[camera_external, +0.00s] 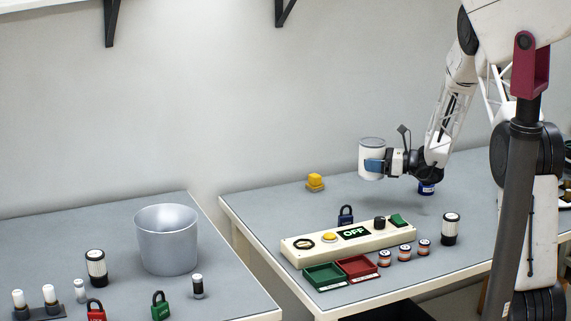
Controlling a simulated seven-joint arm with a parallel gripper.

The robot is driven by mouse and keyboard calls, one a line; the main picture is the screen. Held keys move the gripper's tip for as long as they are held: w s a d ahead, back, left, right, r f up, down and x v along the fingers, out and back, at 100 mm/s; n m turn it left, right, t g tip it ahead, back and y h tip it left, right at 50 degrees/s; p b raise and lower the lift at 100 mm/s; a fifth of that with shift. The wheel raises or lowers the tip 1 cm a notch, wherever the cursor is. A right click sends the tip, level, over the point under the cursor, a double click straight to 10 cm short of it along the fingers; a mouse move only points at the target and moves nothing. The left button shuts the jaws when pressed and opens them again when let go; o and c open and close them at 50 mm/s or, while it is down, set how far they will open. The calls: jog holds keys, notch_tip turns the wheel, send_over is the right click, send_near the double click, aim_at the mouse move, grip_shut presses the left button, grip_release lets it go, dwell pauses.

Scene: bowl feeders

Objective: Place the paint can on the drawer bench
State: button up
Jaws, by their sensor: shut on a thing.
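The paint can, a white cylinder (371,146), is held upright in the air over the back of the right bench (440,199). My gripper (374,166) lies sideways with its blue fingers shut around the can's lower half. The far finger is hidden behind the can. The left bench (60,238) stands apart across a narrow gap. I cannot tell for sure which bench is the drawer bench; a dark shape shows under the right one.
The left bench holds a grey bucket (167,243), padlocks and cylinders.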

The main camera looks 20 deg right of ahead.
jog(key=w+a+r+n+g+y, duration=0.1)
jog(key=w+a+n+g, duration=0.1)
jog(key=a, duration=1.4)
jog(key=w+a+r+n+g+y, duration=0.1)
jog(key=w+a+g, duration=0.15)
jog(key=a, duration=1.35)
jog(key=w+a+r+n+g+y, duration=0.1)
jog(key=a+n+g, duration=0.15)
jog(key=a, duration=1.35)
jog(key=s+a+r+n+g, duration=0.1)
jog(key=s+a, duration=0.4)
jog(key=a, duration=1.3)
jog(key=shift+r+g+y, duration=0.15)
jog(key=shift+g+y, duration=0.15)
jog(key=shift+g, duration=0.6)
jog(key=shift+s, duration=0.1)
jog(key=shift+f, duration=3.1)
jog(key=shift+f, duration=0.15)
jog(key=shift+f, duration=1.75)
